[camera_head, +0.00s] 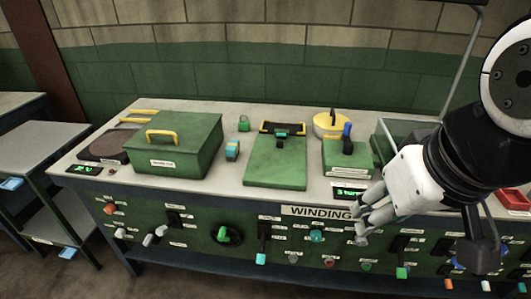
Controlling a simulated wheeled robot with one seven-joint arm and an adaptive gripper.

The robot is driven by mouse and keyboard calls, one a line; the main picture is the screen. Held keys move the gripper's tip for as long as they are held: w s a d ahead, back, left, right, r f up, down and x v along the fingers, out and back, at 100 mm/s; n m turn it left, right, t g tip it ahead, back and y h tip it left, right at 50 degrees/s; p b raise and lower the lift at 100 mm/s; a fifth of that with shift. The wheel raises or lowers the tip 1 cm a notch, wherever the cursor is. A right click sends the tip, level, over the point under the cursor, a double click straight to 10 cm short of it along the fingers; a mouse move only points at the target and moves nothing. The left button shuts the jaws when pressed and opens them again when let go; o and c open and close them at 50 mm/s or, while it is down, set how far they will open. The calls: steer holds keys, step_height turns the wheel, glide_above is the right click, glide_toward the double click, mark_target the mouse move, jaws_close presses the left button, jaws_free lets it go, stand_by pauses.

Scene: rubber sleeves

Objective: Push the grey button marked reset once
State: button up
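My gripper (364,217) comes in from the right, with its grey fingers pointing down and left in front of the panel's top edge, beside the WINDING sign (315,212). Its fingers overlap in this view, so I cannot tell whether they are apart or together. The green control panel (190,240) runs along the bench front with many small buttons, knobs and levers. The small labels are too blurred to read, so I cannot pick out the grey button marked reset. Part of the panel lies hidden behind my fingers.
On the bench top (225,192) stand a green box with a yellow handle (175,150), a green clipboard-like plate (275,168), a yellow round container (328,125) and a green block with a blue-topped lever (345,158). A teal button (316,236) and levers project from the panel.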

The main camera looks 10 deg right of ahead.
steer(key=shift+s+a, duration=0.15)
steer(key=shift+a, duration=0.1)
steer(key=shift+c, duration=0.2)
steer(key=shift+d, duration=0.1)
jaws_close()
stand_by(0.7)
